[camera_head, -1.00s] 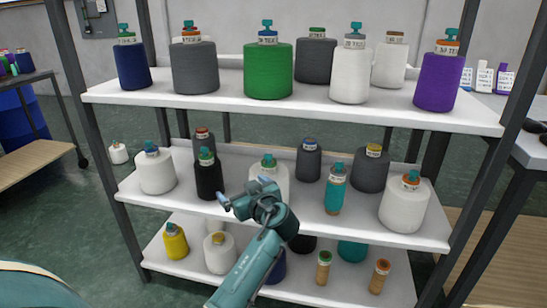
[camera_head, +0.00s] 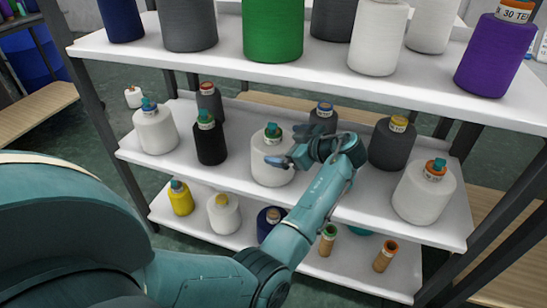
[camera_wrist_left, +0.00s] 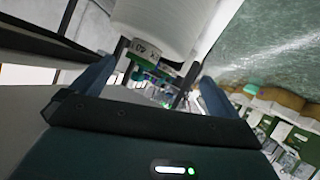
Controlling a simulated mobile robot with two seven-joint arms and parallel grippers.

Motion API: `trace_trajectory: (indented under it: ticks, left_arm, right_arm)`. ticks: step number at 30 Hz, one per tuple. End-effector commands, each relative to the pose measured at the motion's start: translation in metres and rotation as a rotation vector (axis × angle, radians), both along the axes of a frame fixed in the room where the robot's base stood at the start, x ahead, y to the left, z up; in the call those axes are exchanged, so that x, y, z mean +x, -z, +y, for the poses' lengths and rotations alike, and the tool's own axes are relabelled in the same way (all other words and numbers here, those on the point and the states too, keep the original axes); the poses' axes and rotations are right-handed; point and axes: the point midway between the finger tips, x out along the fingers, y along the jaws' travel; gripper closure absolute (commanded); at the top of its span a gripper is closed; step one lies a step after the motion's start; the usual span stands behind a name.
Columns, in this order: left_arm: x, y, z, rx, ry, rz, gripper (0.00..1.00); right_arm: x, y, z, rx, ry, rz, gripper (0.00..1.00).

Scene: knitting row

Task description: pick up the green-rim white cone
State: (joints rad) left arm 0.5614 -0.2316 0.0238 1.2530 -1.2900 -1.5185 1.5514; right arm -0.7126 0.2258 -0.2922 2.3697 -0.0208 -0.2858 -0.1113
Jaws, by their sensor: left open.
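The green-rim white cone (camera_head: 268,177) stands upright on the middle shelf, with a teal cap on top. My left gripper (camera_head: 279,161) is open, at the cone's upper right front side in the head view, and covers part of it. In the left wrist view the white cone (camera_wrist_left: 172,24) appears upside down, its green-rimmed label end pointing between the two spread fingers of the gripper (camera_wrist_left: 158,78). I cannot tell whether a finger touches it. My right gripper is not in view.
On the middle shelf (camera_head: 232,188), a black cone (camera_head: 210,148) stands close to the left. A dark grey cone (camera_head: 390,148) and an orange-rim white cone (camera_head: 422,194) stand to the right. The loaded top shelf (camera_head: 220,60) is overhead. My arm hides part of the lower shelf.

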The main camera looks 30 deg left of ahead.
Motion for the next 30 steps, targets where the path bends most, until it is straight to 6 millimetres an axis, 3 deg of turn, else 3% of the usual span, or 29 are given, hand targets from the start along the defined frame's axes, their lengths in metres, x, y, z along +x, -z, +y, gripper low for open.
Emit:
trace_trajectory:
  ticks: [8,15,23,30]
  left_arm:
    - [0.006,0.008,0.017,0.001,0.000,0.000,0.00]
    - [0.014,0.022,0.048,0.001,0.000,0.002,0.00]
    - [0.016,0.023,0.051,0.000,0.001,0.000,0.00]
    - [0.015,0.023,0.051,0.001,0.002,0.001,0.20]
  right_arm:
    - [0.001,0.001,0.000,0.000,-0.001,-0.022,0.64]
    - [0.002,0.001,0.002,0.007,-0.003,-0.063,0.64]
    - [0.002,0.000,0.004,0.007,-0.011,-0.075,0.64]
    - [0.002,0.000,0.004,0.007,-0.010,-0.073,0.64]
